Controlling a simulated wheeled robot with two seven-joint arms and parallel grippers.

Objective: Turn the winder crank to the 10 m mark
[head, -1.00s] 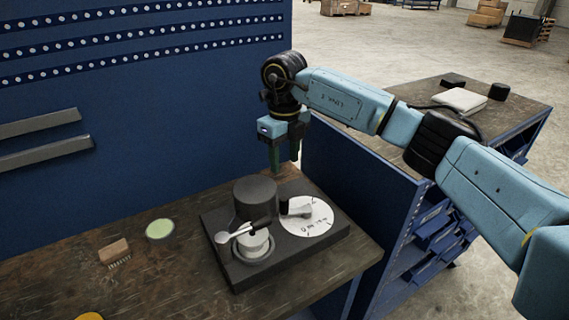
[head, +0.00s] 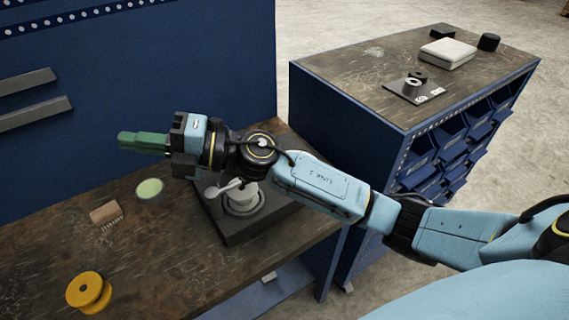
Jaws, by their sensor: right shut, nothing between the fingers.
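The winder (head: 240,236) is a dark square base on the wooden bench. Its pale crank handle (head: 212,191) and light hub (head: 243,198) show below my right arm. The white dial and its marks are hidden behind my right arm, so I cannot read the setting. My right gripper (head: 122,140), with green fingers, is shut and empty. It points left, above the bench's back part and left of the winder, apart from the crank. My left gripper is not in view.
A yellow spool (head: 88,292), a brush (head: 106,213) and a pale green disc (head: 149,189) lie on the bench (head: 170,262). A blue panel stands behind. A second bench (head: 350,75) at the right holds a small dark device (head: 412,92), a pale block and dark items.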

